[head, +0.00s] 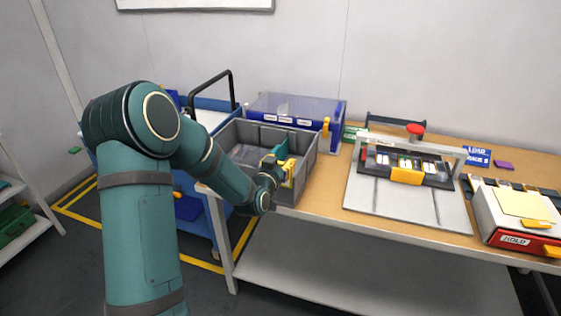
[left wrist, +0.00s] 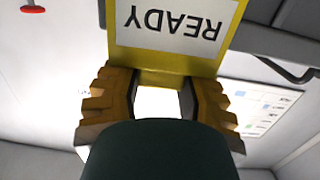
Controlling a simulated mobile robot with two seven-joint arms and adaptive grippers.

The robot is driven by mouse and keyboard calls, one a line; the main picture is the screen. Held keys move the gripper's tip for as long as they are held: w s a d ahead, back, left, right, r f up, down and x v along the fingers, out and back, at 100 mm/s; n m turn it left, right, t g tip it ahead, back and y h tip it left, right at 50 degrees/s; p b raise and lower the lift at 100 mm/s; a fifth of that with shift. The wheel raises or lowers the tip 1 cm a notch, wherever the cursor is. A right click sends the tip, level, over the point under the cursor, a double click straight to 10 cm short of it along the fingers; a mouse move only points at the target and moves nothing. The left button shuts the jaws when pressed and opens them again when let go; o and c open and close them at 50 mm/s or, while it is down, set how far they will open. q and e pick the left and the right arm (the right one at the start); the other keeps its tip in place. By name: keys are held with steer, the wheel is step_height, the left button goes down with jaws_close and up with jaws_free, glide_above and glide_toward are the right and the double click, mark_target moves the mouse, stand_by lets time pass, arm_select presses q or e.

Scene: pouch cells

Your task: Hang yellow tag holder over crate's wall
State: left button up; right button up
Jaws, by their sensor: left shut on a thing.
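The yellow tag holder (left wrist: 165,77) carries a white card reading READY, which appears upside down in the left wrist view. My left gripper (left wrist: 158,100) is shut on the holder, with one finger on each side of its yellow part. In the head view my left gripper (head: 279,171) is at the front right of the grey crate (head: 262,135), with the yellow of the holder or fingers showing there. Whether the holder touches the crate's wall cannot be told. My arm hides part of the crate's front left. My right gripper is not in view.
The crate stands at the left end of the wooden table (head: 335,200). A blue clear-lidded box (head: 300,108) is behind it. A fixture with a red knob (head: 415,130) stands to the right. A white and red box (head: 515,220) is farther right. A blue cart (head: 215,115) is left.

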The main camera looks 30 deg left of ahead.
arm_select(q)
steer(key=shift+f, duration=0.6)
steer(key=o, duration=1)
steer(key=shift+o, duration=0.2)
steer(key=v, duration=1.2)
